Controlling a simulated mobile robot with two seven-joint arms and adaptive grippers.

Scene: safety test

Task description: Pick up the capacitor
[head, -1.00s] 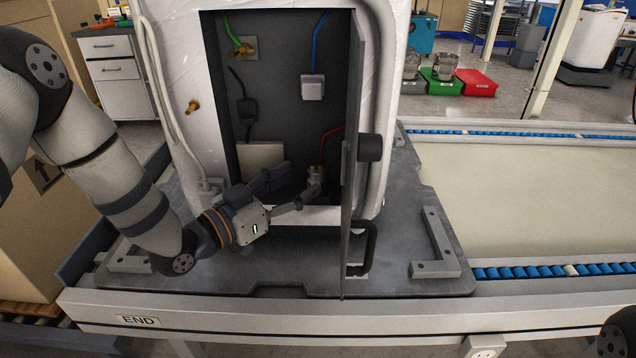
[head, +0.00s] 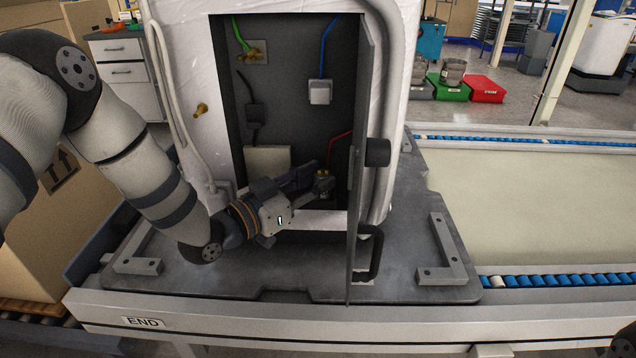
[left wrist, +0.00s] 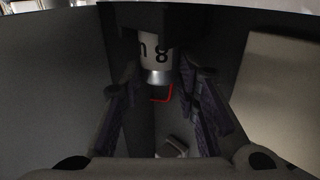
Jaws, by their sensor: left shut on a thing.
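The capacitor (head: 324,175) is a small, short cylinder with metal on top, low in the open cabinet (head: 281,100), near its right side. It is small and partly covered by my fingers in the head view. My left gripper (head: 316,182) reaches in from the left through the cabinet opening and is shut on the capacitor. In the left wrist view a pale cylinder with dark print (left wrist: 155,48) shows beyond and between the fingers of my left gripper (left wrist: 160,82). My right gripper is out of view.
The cabinet door (head: 360,150) stands open at the right, close to the gripper. A red wire (head: 339,137) runs above the capacitor. Green and blue wires (head: 328,45) hang higher up. A pale box (head: 267,157) is at the back. The conveyor (head: 530,220) to the right is clear.

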